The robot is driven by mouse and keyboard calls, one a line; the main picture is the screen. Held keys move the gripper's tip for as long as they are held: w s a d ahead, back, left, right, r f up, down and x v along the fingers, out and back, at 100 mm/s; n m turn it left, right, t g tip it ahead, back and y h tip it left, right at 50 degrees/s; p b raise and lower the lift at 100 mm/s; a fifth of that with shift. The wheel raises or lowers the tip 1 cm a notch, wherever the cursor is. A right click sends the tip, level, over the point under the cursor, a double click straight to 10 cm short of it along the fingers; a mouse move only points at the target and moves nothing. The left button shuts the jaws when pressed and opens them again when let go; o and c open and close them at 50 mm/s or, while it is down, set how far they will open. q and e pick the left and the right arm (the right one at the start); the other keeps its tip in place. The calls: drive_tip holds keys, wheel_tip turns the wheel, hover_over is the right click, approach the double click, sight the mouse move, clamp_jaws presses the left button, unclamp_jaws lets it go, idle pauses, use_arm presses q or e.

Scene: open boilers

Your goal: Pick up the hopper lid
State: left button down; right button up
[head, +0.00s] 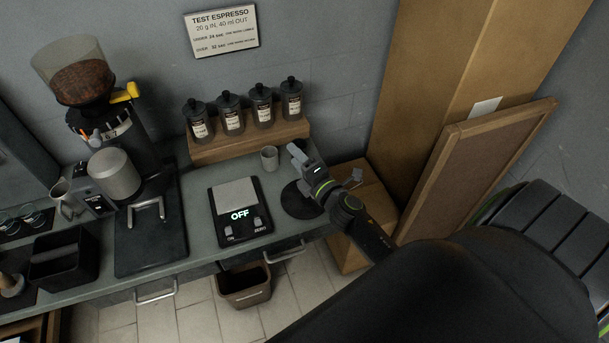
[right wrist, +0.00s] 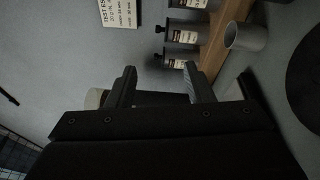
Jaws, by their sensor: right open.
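The hopper lid looks to be the flat black disc (head: 301,201) lying on the counter to the right of the scale. It also shows, cut off, at the right edge of the right wrist view (right wrist: 306,75). My right gripper (head: 306,160) is above the counter, behind and over the disc's upper edge in the head view, apart from it. Its two fingers (right wrist: 160,87) are spread with nothing held between them. The grinder's clear hopper (head: 68,66) stands at the left, open at the top with beans inside. My left gripper is not in view.
A small grey cup (head: 269,158) stands close to the gripper's left, also in the wrist view (right wrist: 245,37). A black scale (head: 239,212) reads OFF. Several labelled canisters (head: 232,113) stand on a wooden riser (head: 208,151). A brown board (head: 470,165) leans at the right.

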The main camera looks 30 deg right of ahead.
drive_tip(key=w+a+r+n+g+y, duration=0.15)
drive_tip(key=a+n+g+y, duration=0.4)
drive_tip(key=n, duration=0.75)
drive_tip(key=w+a+r+n+g+y, duration=0.15)
drive_tip(key=a+n+g+y, duration=0.45)
drive_tip(key=n, duration=0.7)
drive_tip(key=s+d+f+n+g+h+p, duration=0.1)
drive_tip(key=s+d+n+g+h+p, duration=0.1)
drive_tip(key=d+n+g+h, duration=0.85)
drive_tip(key=d+f+t+b, duration=0.1)
drive_tip(key=f+b, duration=0.3)
drive_tip(key=d+f+m+t+h+b, duration=0.1)
drive_tip(key=f+b, duration=0.3)
drive_tip(key=d+f+m+t+b, duration=0.1)
drive_tip(key=f+b, duration=0.3)
drive_tip(key=shift+s+d+f+t+h+b, duration=0.1)
drive_tip(key=shift+d+f+t+h+b, duration=0.1)
drive_tip(key=shift+d+t+h+b, duration=0.15)
wheel_tip(320, 180, down, 3)
drive_tip(key=b, duration=0.2)
drive_tip(key=shift+s+b, duration=0.1)
drive_tip(key=shift+b, duration=0.25)
drive_tip(key=shift+f+p, duration=0.3)
drive_tip(key=shift+f, duration=0.1)
drive_tip(key=shift+d+f, duration=0.1)
drive_tip(key=shift+f, duration=0.55)
clamp_jaws()
drive_tip(key=shift+r, duration=0.15)
